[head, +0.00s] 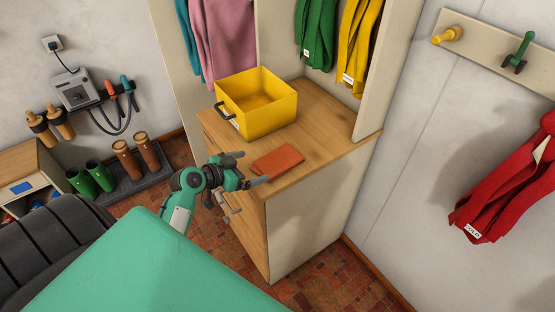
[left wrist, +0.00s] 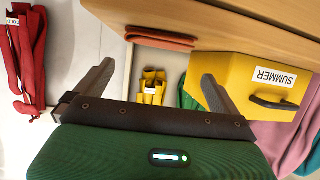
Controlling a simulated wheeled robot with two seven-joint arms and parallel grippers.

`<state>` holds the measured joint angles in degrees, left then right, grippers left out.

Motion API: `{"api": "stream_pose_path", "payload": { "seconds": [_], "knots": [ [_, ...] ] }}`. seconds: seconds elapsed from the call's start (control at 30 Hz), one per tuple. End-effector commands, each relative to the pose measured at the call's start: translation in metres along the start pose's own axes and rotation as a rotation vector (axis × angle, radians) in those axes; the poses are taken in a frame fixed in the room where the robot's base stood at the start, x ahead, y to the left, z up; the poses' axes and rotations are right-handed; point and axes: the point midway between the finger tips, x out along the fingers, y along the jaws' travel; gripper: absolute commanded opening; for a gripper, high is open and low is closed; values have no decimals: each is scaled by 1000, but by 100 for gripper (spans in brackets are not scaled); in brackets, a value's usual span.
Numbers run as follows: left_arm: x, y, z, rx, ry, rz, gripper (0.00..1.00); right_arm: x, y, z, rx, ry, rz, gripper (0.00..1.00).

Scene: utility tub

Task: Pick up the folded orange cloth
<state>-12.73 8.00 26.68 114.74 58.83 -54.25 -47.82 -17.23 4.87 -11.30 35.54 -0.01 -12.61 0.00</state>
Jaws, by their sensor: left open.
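The folded orange cloth (head: 278,160) lies flat on the wooden top of a cabinet (head: 325,140), near its front edge. My left gripper (head: 256,168) is just left of the cloth in the head view, with its fingers open and pointing toward it. In the left wrist view, the cloth (left wrist: 160,37) appears beyond the open fingers (left wrist: 158,72), with nothing between them. The gripper seems apart from the cloth. My right gripper is not in view.
A yellow tub (head: 256,103) with a dark handle stands behind the cloth; its label reads SUMMER in the left wrist view (left wrist: 272,76). Green (head: 316,35) and yellow (head: 358,45) garments hang above the cabinet top. A red garment (head: 505,185) hangs on the right wall. Wood right of the cloth is clear.

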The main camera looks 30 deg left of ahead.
Motion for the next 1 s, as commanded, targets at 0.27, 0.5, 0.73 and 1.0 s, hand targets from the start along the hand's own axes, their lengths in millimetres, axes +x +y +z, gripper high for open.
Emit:
{"api": "stream_pose_path", "payload": {
  "seconds": [0.27, 0.5, 0.73, 1.0],
  "knots": [
    [36, 0, -1, 0, 0, 0, 100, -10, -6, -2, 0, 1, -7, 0],
    [53, 3, -3, -4, 0, 1, 100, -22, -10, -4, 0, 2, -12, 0],
    [83, 5, 0, -3, -1, 1, 100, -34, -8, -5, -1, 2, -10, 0],
    [91, 5, 3, 0, -2, 0, 100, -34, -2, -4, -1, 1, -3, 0]
  ]
}}
